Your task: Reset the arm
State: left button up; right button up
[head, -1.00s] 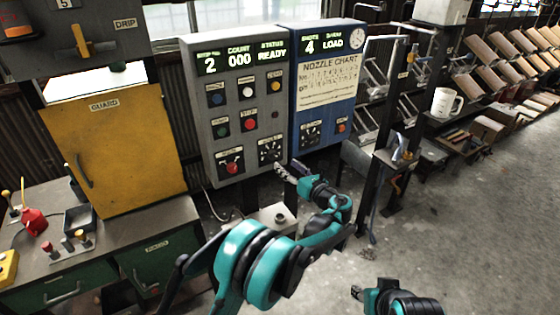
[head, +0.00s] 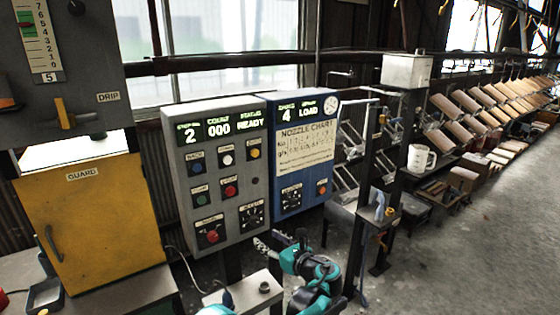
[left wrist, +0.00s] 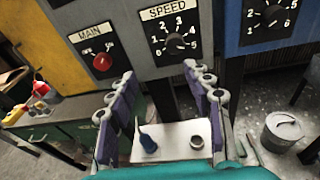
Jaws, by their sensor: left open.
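My left gripper (head: 264,244) is just below the grey control panel (head: 240,168) in the head view. In the left wrist view its two purple-padded fingers (left wrist: 160,80) are apart, with nothing between them. The SPEED dial (head: 252,213) is above the fingertips, and the wrist view shows it close up (left wrist: 175,40). The red MAIN switch (left wrist: 102,62) is to its left. The panel's display reads 2, 000 and READY. My right gripper is out of view.
A blue panel (head: 301,190) with a nozzle chart adjoins the grey one; its display reads 4 and LOAD. A yellow GUARD door (head: 100,225) is at left. A pale stand (left wrist: 174,150) is below the fingers. Open floor lies at right.

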pick_arm(q)
jog(key=s+a+r+n+g+h, duration=0.2)
jog(key=s+a+n+g+h, duration=0.2)
jog(key=s+a+n, duration=0.9)
jog(key=s+a+f+n+h, duration=0.1)
jog(key=s+f+n+h, duration=0.2)
jog(key=s+n, duration=0.4)
jog(key=s+a+f+n+g+h, duration=0.1)
jog(key=s+n, duration=0.6)
jog(key=s, duration=0.8)
notch_tip(320, 180, down, 2)
jog(key=shift+f+n+g+h, duration=0.1)
jog(key=shift+n+g+h, duration=0.25)
jog(key=shift+h, duration=0.55)
jog(key=shift+s+d+f+n, duration=0.2)
jog(key=shift+s+n, duration=0.1)
jog(key=shift+n, duration=0.25)
jog(key=shift+c, duration=0.3)
